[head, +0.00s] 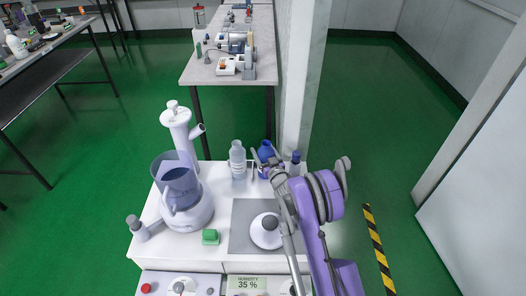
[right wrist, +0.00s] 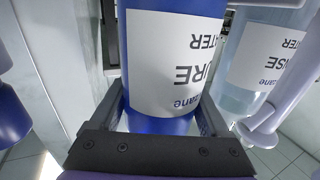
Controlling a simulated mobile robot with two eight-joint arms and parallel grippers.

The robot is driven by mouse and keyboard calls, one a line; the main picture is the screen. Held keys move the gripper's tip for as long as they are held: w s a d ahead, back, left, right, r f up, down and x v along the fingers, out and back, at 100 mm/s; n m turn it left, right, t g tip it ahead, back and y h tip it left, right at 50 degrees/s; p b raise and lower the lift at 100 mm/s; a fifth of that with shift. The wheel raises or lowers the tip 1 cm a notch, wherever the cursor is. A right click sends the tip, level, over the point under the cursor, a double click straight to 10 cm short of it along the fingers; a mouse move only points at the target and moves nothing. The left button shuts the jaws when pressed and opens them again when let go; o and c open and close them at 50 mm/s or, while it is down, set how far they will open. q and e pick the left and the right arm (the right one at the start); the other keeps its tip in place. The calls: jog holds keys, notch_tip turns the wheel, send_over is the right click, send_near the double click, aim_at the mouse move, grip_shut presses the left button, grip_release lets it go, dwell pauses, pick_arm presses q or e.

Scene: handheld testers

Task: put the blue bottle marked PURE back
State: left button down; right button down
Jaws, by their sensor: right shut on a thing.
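The blue bottle marked PURE (head: 266,150) is at the back edge of the white bench, right of a clear bottle. In the right wrist view the blue bottle (right wrist: 170,122) fills the middle, its white label upside down with part of "PURE" and "WATER" readable. My right gripper (head: 262,166) is shut on this bottle, one finger on each side of it. The bottle looks upright in the head view; its base is partly hidden by my arm, so I cannot tell whether it touches the bench. My left gripper is not in view.
A clear rinse bottle (head: 238,162) stands close to the left, also in the right wrist view (right wrist: 262,60). A blue-capped bottle (head: 295,160) is at the right. A white-and-purple apparatus (head: 188,215), a green block (head: 210,237) and a grey mat (head: 240,236) occupy the bench (head: 216,180).

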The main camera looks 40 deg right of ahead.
grip_release()
jog(key=shift+f, duration=0.1)
jog(key=shift+s+r, duration=0.15)
jog(key=shift+r, duration=0.1)
jog(key=p+v, duration=0.1)
jog(key=v, duration=1)
jog(key=s+a+r+g, duration=0.3)
jog(key=a+r+g, duration=0.2)
jog(key=a+r, duration=0.45)
jog(key=s+a+f+n+g+y, duration=0.1)
jog(key=s+a+g, duration=0.3)
jog(key=s+a, duration=0.5)
jog(key=s+a+f+n+g+y, duration=0.1)
jog(key=s+a+n+g+y, duration=0.1)
jog(key=s+a, duration=0.8)
jog(key=s+g+y, duration=0.1)
jog(key=s+y, duration=0.1)
jog(key=s, duration=0.3)
jog(key=shift+a+f+n+g+y, duration=0.3)
jog(key=shift+f+g, duration=0.05)
jog(key=shift+g, duration=0.05)
